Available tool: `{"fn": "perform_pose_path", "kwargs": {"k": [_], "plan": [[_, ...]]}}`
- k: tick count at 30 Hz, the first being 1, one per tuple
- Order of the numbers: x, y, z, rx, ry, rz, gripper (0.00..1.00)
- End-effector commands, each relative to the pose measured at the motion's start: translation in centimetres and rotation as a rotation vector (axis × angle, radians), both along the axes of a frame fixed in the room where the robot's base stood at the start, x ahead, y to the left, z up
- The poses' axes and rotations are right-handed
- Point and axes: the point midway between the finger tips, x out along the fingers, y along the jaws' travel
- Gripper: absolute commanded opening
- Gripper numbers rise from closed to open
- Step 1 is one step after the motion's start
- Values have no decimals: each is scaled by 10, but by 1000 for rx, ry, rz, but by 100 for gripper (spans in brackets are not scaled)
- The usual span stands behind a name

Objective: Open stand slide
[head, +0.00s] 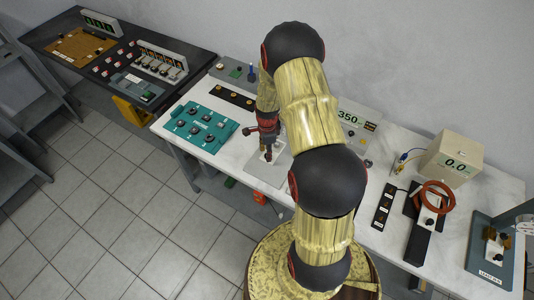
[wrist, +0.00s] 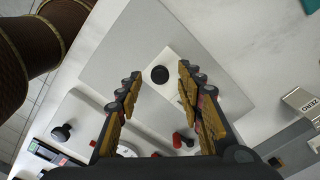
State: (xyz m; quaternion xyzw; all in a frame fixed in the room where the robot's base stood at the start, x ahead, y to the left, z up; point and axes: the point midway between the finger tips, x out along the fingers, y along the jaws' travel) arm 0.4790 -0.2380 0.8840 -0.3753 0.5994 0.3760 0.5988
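A grey plate (head: 258,172) lies on the white bench top, and it also shows in the wrist view (wrist: 120,50). On it is a pale block with a round black knob (wrist: 159,74). This may be the stand slide; I cannot tell for sure. My gripper (wrist: 156,88) is open, with its two fingers apart on the left and right of the knob as seen from the wrist. I see no finger touching the knob, and its height above it is unclear. In the head view my gripper (head: 268,150) points down over the plate, and my arm hides part of the area behind.
A teal panel with knobs (head: 200,127) lies left of my gripper. A display reading 350 (head: 348,117) stands behind my arm. A red knob (wrist: 178,140) shows near the right finger.

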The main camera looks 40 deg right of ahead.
Motion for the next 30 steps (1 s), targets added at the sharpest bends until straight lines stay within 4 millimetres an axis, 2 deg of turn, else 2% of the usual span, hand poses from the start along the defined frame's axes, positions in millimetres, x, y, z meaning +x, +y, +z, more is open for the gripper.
{"fn": "perform_pose_path", "kwargs": {"k": [4,13,30], "plan": [[0,0,-11,0,0,0,37],[0,0,-12,0,-1,1,37],[0,0,-12,0,-1,1,5]]}}
